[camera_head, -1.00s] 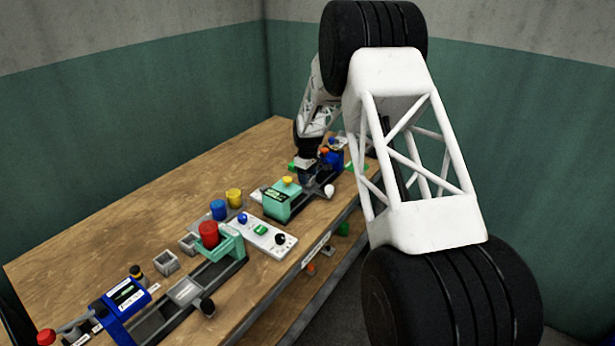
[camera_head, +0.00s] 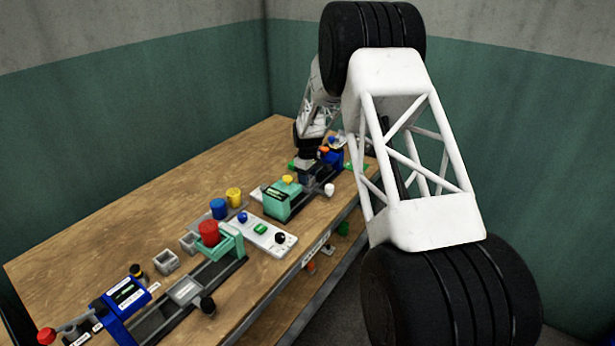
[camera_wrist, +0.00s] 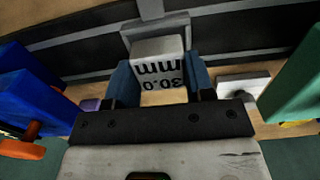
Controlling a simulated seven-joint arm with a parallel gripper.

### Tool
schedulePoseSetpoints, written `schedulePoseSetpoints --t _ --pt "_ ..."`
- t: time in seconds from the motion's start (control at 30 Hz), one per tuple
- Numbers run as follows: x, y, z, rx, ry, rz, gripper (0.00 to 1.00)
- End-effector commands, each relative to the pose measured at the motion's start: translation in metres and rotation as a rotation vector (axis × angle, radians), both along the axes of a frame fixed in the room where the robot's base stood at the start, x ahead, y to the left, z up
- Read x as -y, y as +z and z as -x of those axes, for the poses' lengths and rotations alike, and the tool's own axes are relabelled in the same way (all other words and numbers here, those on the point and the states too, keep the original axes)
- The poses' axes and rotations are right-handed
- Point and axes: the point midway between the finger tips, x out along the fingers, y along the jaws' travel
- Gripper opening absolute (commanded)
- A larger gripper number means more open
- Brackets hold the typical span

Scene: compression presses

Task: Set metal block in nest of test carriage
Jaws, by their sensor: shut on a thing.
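The metal block (camera_wrist: 160,60), a light grey block marked "30.0 mm", sits between the blue fingers of my gripper (camera_wrist: 162,80) in the wrist view. The fingers are shut on its two sides. Just beyond it, a light grey part of the test carriage (camera_wrist: 152,28) shows against the dark rail. The block overlaps this part in the picture, so I cannot tell whether it touches or sits in the nest. In the head view my gripper (camera_head: 307,174) is low over the far rail, between a green housing (camera_head: 283,200) and a blue one (camera_head: 336,158).
In the wrist view a blue housing (camera_wrist: 35,90) is close on the left and a green one (camera_wrist: 295,80) on the right. A white-knobbed lever (camera_head: 329,189) stands at the rail's front. A second press with a red cylinder (camera_head: 208,232) is nearer. The table's back left is clear.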

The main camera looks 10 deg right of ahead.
Motion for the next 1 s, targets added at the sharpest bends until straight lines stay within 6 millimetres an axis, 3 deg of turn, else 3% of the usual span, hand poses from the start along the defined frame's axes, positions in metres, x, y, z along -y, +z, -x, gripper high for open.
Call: schedulePoseSetpoints --t 0.67,0.7,0.9,1.0 --pt "0.0000 -0.0070 -0.0001 0.000 0.000 0.000 0.21" --pt "0.0001 -0.0072 -0.0002 0.001 0.000 0.000 0.50" --pt "0.0000 -0.0071 -0.0001 0.000 0.000 0.000 0.78" --pt "0.0000 -0.0071 -0.0001 0.000 0.000 0.000 0.78"
